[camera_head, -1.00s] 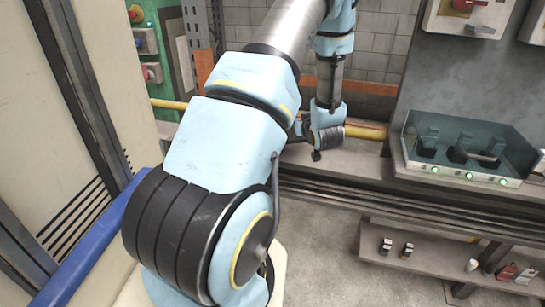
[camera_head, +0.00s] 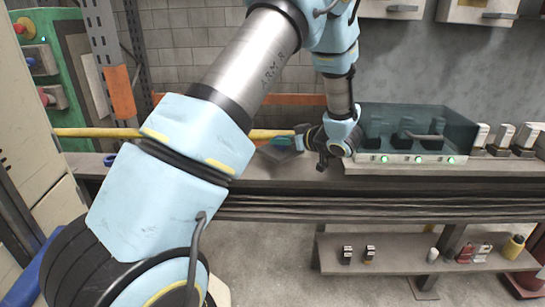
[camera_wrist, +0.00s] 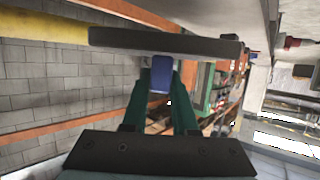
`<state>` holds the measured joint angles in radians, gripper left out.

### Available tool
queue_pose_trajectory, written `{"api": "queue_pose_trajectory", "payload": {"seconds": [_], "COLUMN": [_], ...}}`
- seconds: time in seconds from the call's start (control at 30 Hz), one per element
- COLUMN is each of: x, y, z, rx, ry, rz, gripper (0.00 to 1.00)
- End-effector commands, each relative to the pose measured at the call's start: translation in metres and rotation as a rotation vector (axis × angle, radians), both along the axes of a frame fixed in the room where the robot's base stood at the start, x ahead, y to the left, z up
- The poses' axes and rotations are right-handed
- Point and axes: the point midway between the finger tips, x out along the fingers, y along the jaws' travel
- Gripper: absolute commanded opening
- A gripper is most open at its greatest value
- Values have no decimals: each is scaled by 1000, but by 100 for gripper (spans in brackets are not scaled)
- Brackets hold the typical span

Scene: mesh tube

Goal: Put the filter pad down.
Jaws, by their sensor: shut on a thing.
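The filter pad (camera_wrist: 200,44) is a flat dark grey slab, seen edge-on across the top of the wrist view, with a blue tab on its near side. My gripper (camera_wrist: 161,78) has green fingers shut on this blue tab, one on each side. In the head view, my gripper (camera_head: 288,142) points left above the bench, left of the teal-walled unit. The pad also shows there as a dark grey plate (camera_head: 278,154) at the fingertips. I cannot tell whether it touches the bench.
A grey bench (camera_head: 240,172) runs along the tiled wall, with a yellow pipe (camera_head: 100,132) behind it. The teal-walled unit (camera_head: 415,130) with green lights stands close to the right of my wrist. A lower shelf (camera_head: 400,255) holds small bottles. The bench left of the gripper looks clear.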

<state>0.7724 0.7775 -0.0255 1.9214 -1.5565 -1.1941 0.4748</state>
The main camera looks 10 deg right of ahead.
Motion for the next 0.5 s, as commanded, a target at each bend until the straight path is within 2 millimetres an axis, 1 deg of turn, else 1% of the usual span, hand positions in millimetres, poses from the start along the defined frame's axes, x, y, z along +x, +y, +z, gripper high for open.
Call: {"api": "queue_pose_trajectory", "payload": {"seconds": [0.03,0.27,0.4,0.5], "x": [0,0,0,0], "y": [0,0,0,0], "z": [-7,-26,-46,-52], "rx": [2,0,2,0], "ry": [1,0,1,-1], "rz": [-1,1,-1,-1], "gripper": [0,0,0,0]}}
